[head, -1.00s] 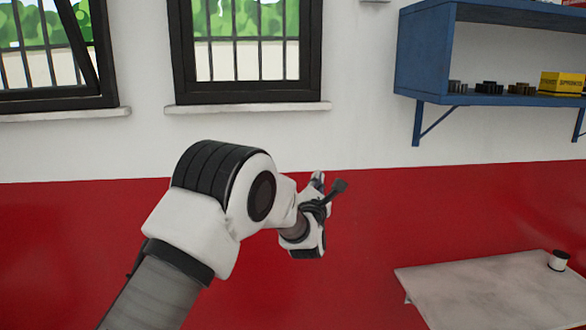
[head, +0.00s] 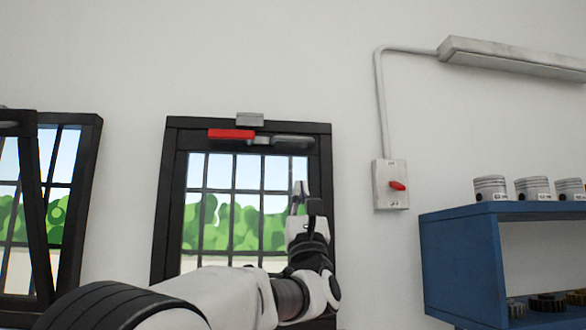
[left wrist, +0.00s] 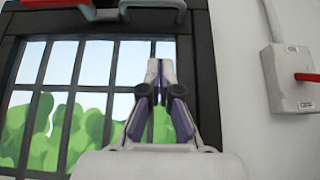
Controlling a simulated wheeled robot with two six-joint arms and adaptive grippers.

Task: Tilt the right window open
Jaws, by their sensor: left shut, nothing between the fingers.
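The right window (head: 172,200) has a black frame with dark bars and looks closed in the head view. At its top are a red handle (head: 231,134), a small grey block (head: 250,119) and a grey lever-like piece (head: 292,141). My left gripper (head: 300,188) is shut and empty, pointing up in front of the right part of the pane, below the grey piece. In the left wrist view the gripper (left wrist: 160,68) shows with its fingertips together, below the window's top edge. The red part (left wrist: 28,12) is at the upper left there. My right gripper is not in view.
The left window (head: 85,190) has its sash tilted. A switch box (head: 390,186) with a red switch is on the wall to the right, with a conduit up to a lamp (head: 510,58). A blue shelf (head: 500,214) bears pistons and gears. The wall above the window is clear.

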